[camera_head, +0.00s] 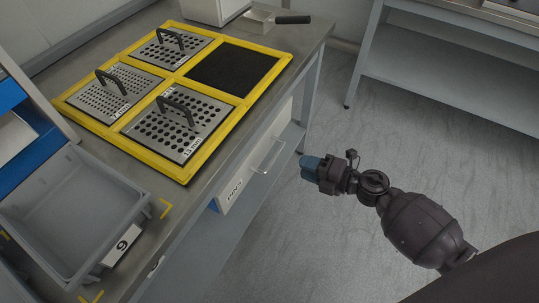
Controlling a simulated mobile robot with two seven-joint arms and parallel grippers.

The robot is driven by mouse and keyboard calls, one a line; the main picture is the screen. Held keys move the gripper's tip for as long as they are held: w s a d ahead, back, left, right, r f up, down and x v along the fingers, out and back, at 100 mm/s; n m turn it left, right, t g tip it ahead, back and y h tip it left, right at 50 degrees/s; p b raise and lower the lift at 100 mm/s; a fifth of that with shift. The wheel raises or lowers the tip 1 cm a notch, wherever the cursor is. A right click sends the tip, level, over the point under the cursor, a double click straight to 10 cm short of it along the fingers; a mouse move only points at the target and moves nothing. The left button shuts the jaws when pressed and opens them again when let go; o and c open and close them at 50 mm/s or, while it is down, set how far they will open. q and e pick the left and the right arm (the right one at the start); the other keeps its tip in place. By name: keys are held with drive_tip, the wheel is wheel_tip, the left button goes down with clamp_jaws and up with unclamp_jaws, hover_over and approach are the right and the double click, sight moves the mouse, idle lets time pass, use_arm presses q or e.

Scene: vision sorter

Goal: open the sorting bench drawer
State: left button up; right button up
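The sorting bench (205,190) fills the left and middle of the view. Its drawer has a pale front (240,186) labelled PINS, with a metal bar handle (268,156) standing out from it. A narrow blue strip shows at the near end of the front; I cannot tell whether the drawer is slightly open. My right gripper (312,168) has blue fingertips and points left toward the handle. It is to the right of the handle and apart from it. Its fingers overlap in this view, so their gap is hidden. My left gripper is out of view.
A yellow frame (186,178) on the bench top holds perforated plates with dark handles and one black panel (232,68). A grey bin (72,215) stands at the near left. A scoop (262,20) lies at the back. Open floor (350,240) and a shelf (450,85) are to the right.

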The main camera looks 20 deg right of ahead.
sight(275, 156)
drive_tip(key=shift+b+x, duration=0.9)
drive_tip(key=shift+x, duration=4.05)
drive_tip(key=shift+c, duration=0.3)
clamp_jaws()
